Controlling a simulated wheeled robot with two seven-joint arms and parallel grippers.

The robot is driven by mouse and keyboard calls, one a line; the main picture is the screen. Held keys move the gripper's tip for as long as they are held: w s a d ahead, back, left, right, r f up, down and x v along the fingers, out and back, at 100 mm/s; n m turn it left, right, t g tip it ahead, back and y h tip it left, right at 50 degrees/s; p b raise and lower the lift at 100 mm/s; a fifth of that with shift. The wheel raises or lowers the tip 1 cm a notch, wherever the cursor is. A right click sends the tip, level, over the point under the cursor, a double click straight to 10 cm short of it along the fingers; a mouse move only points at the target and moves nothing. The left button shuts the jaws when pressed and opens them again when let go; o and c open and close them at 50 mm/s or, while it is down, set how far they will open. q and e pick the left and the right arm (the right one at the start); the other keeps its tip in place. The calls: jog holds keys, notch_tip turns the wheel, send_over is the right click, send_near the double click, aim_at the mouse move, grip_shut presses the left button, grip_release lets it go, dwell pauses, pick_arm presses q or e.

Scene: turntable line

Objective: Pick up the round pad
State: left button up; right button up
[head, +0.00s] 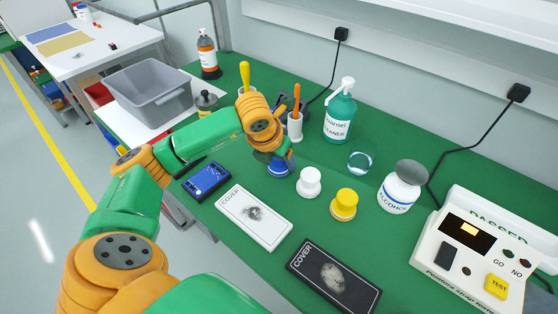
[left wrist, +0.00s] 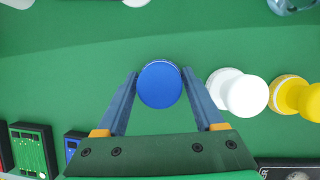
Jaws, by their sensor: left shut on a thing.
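The round pad, a blue round piece (head: 279,169), is at the middle of the green bench in the head view. In the left wrist view the blue pad (left wrist: 159,84) sits between the two fingers. My left gripper (left wrist: 160,88) is shut on it; in the head view the gripper (head: 280,158) reaches down over it and hides part of it. I cannot tell whether the pad is clear of the bench. A white round piece (head: 309,182) and a yellow one (head: 344,205) stand to its right. My right gripper is not in view.
A white cover card (head: 270,226), a black cover card (head: 312,285) and a blue device (head: 207,181) lie in front. A glass disc (head: 360,160), alcohol bottle (head: 400,190), green cleaner bottle (head: 339,115) and tool cup (head: 295,127) stand behind. A tester (head: 470,255) is at right.

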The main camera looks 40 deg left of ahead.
pick_arm(q)
jog(key=shift+r, duration=0.4)
jog(key=s+a+r+b, duration=0.4)
jog(key=s+a+r, duration=0.4)
jog(key=s+r, duration=0.3)
jog(key=shift+s+r+b, duration=0.3)
jog(key=shift+r+b, duration=0.05)
jog(key=shift+r, duration=0.2)
